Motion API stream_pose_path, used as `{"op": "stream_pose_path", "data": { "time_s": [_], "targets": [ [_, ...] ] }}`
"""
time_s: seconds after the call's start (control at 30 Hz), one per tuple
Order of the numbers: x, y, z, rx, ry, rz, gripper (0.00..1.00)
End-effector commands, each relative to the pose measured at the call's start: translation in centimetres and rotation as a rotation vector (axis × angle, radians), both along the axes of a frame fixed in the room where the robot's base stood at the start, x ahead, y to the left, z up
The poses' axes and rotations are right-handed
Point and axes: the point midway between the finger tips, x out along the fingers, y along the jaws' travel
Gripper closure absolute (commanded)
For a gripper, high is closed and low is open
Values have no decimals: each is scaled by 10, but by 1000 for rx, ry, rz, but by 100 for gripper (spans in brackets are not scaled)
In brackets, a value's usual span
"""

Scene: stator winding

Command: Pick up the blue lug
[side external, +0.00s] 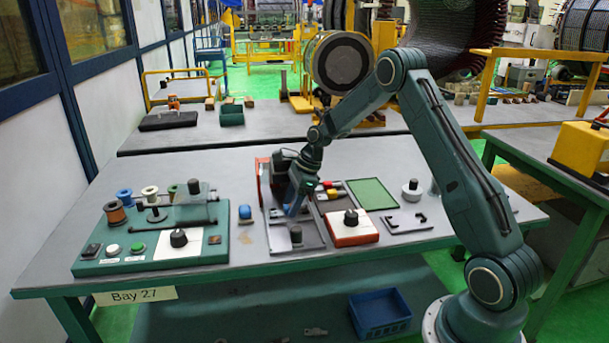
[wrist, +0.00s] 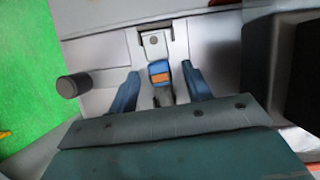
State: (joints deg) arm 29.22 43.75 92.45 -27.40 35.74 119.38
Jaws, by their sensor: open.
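A small blue piece with an orange band (wrist: 160,75), which looks like the blue lug, shows in the wrist view on a pale grey fixture. A light metal tab with a hole (wrist: 154,43) lies just beyond it. My gripper (wrist: 163,74) is open, with one blue finger on each side of the piece. Gaps show between the fingers and the piece. In the side view my gripper (side external: 294,205) is low over the grey fixture plate (side external: 282,238), and the piece cannot be told apart from the fingers there.
A green winding station (side external: 150,262) with spools and knobs stands at the left. A small blue object (side external: 245,212) sits between it and the fixture. A red-edged block with a black knob (side external: 350,228) and a green pad (side external: 371,194) lie to the right. The front table strip is clear.

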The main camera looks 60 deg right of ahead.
Motion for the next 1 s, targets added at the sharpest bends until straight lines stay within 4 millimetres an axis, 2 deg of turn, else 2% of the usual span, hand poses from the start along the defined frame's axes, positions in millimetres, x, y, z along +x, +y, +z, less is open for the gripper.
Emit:
{"op": "stream_pose_path", "data": {
  "time_s": [0.17,0.4,0.43,0.77,1.0],
  "targets": [
    [0,0,0,0,0,0,51],
    [0,0,0,0,0,0,96],
    [0,0,0,0,0,0,100],
    [0,0,3,0,0,1,100],
    [1,0,22,-1,-3,0,100]
  ]
}}
